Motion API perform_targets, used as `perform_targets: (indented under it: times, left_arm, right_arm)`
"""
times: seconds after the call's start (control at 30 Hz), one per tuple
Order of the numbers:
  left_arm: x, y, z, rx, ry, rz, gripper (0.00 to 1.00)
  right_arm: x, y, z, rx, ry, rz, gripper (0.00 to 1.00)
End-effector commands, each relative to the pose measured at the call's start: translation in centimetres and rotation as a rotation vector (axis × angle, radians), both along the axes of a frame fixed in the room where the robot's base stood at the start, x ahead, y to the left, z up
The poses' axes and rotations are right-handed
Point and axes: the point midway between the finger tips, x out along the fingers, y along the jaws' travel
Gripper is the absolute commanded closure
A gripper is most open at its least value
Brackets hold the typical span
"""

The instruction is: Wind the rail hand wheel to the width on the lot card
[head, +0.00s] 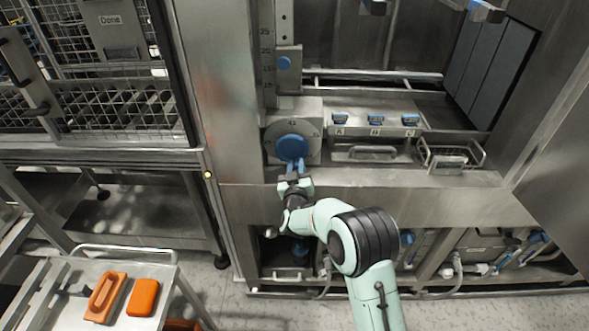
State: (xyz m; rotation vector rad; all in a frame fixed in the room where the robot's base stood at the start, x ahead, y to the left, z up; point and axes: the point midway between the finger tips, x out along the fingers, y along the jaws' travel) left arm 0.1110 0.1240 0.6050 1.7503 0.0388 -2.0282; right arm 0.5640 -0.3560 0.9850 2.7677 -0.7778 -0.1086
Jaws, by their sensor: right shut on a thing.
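The rail hand wheel (291,147) is a round blue knob on a grey dial plate (308,133) with numbers, of which "42" at the top can be read. My right gripper (294,172) is shut at the lower edge of the blue wheel, its arm coming up from the bottom of the head view. Above the dial, a vertical scale (267,60) carries marks such as "25", with a blue knob (284,63) beside it. The lot card cannot be made out for certain. My left gripper is out of view.
Several blue-topped parts (375,119) sit on a ledge right of the dial, near a wire basket (452,153). A cart (60,310) at lower left holds two orange items (143,297).

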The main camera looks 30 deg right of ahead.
Motion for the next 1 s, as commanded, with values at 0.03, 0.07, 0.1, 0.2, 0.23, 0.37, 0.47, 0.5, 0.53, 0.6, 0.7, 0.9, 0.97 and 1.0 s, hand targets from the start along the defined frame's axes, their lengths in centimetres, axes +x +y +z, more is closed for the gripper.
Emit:
perform_targets:
  times: [0.03,0.07,0.1,0.2,0.23,0.37,0.47,0.5,0.53,0.6,0.7,0.9,0.97,1.0]
  left_arm:
    - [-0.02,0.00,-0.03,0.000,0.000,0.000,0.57]
    - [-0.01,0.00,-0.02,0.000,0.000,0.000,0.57]
    - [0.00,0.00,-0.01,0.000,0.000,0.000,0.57]
    - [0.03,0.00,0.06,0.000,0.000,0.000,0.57]
    - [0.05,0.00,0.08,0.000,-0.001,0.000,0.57]
    - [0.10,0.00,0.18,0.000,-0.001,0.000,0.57]
    - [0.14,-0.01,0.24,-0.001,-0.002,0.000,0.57]
    - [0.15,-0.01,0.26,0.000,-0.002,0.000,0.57]
    - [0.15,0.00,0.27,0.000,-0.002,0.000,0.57]
    - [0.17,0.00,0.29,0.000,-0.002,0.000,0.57]
    - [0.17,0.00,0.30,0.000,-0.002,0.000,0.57]
    - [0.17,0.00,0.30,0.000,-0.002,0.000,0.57]
    - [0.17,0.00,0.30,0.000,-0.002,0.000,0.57]
    - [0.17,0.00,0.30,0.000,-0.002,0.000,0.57]
  right_arm:
    - [-0.13,-0.25,0.16,-0.032,0.016,-0.003,1.00]
    - [-0.17,-0.32,0.21,-0.052,0.028,-0.003,1.00]
    - [-0.23,-0.44,0.28,-0.076,0.043,-0.004,1.00]
    - [-0.32,-0.59,0.45,-0.131,0.076,-0.004,1.00]
    - [-0.37,-0.66,0.49,-0.146,0.087,-0.004,1.00]
    - [-0.48,-0.88,0.63,-0.201,0.121,-0.006,1.00]
    - [-0.54,-0.99,0.73,-0.231,0.139,-0.006,1.00]
    - [-0.55,-1.01,0.76,-0.242,0.146,-0.006,1.00]
    - [-0.56,-1.02,0.78,-0.247,0.149,-0.006,1.00]
    - [-0.58,-1.06,0.81,-0.257,0.155,-0.006,1.00]
    - [-0.60,-1.11,0.84,-0.266,0.160,-0.007,1.00]
    - [-0.62,-1.16,0.87,-0.269,0.160,-0.007,1.00]
    - [-0.61,-1.17,0.88,-0.268,0.160,-0.008,1.00]
    - [-0.61,-1.17,0.88,-0.268,0.160,-0.008,1.00]
